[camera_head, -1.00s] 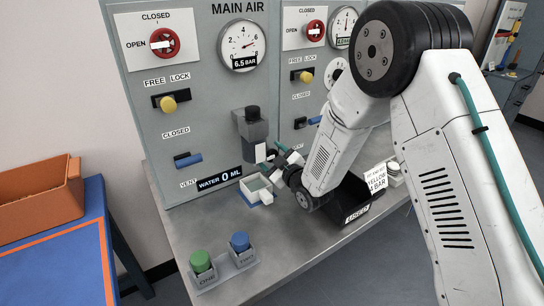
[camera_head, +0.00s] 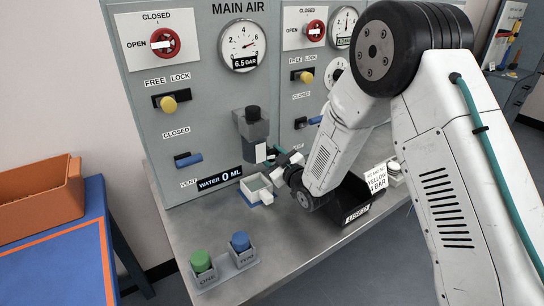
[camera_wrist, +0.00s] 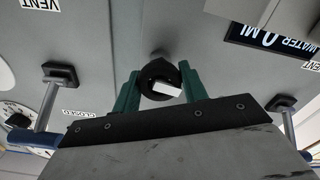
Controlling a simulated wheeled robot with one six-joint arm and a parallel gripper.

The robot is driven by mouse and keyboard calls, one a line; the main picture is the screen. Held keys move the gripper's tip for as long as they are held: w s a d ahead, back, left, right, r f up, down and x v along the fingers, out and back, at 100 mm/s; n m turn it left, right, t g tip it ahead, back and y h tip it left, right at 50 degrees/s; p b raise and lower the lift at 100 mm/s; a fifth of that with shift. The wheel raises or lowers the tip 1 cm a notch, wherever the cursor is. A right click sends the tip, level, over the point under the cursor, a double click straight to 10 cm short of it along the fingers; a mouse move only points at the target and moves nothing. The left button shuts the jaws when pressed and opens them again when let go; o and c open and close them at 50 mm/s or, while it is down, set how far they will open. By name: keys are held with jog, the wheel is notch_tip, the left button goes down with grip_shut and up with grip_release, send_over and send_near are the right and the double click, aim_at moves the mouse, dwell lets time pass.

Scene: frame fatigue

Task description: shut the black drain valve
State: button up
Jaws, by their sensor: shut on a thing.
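In the wrist view the black drain valve (camera_wrist: 152,72) is a round knob with a white bar on its face, the bar lying nearly level and slightly tilted. The green fingers of my gripper (camera_wrist: 160,82) stand on either side of the knob and are closed on it. In the head view my gripper (camera_head: 278,158) reaches in below the grey filter housing (camera_head: 254,128); the knob itself is hidden there. A small pale tray (camera_head: 268,197) sits on the bench just below the gripper.
A water display (camera_head: 220,179) reading 0 ML is left of the tray. A black bin (camera_head: 354,213) stands right of my wrist. Green (camera_head: 201,262) and blue (camera_head: 241,242) buttons are at the bench front. A blue-handled valve (camera_head: 189,160) is on the panel.

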jog(key=shift+m, duration=1.7)
jog(key=o, duration=1)
jog(key=v, duration=0.7)
jog(key=shift+s+d, duration=0.25)
jog(key=shift+s, duration=0.1)
